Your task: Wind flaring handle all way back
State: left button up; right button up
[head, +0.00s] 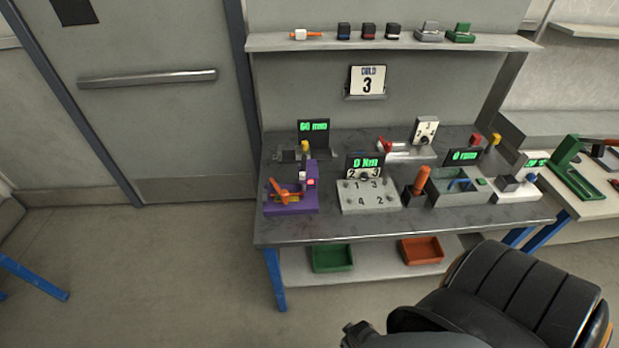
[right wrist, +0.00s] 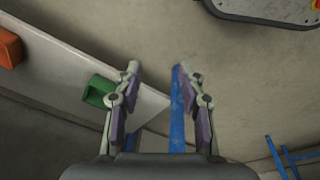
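A purple device (head: 292,207) stands at the front left of the grey workbench (head: 330,228). An orange winged handle (head: 284,193) sits on it, low on its left side; this looks like the flaring handle, and its exact turn is too small to tell. My right gripper (right wrist: 159,78) is open and empty in the right wrist view, with its fingers well apart. Below it show the floor, a blue bench leg (right wrist: 178,110) and the lower shelf; it is away from the purple device. My left gripper is not in view.
A numbered block (head: 369,197), an orange upright handle (head: 421,180) and a grey tray (head: 458,190) stand right of the device. Green (head: 332,258) and orange (head: 421,251) bins sit on the lower shelf. The floor left of the bench is clear before a door (head: 150,120).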

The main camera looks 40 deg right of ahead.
aim_at(302, 176)
jog(key=i+j+z, duration=0.2)
jog(key=z, duration=0.15)
jog(key=i+j+z, duration=0.1)
jog(key=j+z, duration=0.25)
jog(key=i+j+z, duration=0.1)
jog(key=j+z, duration=0.3)
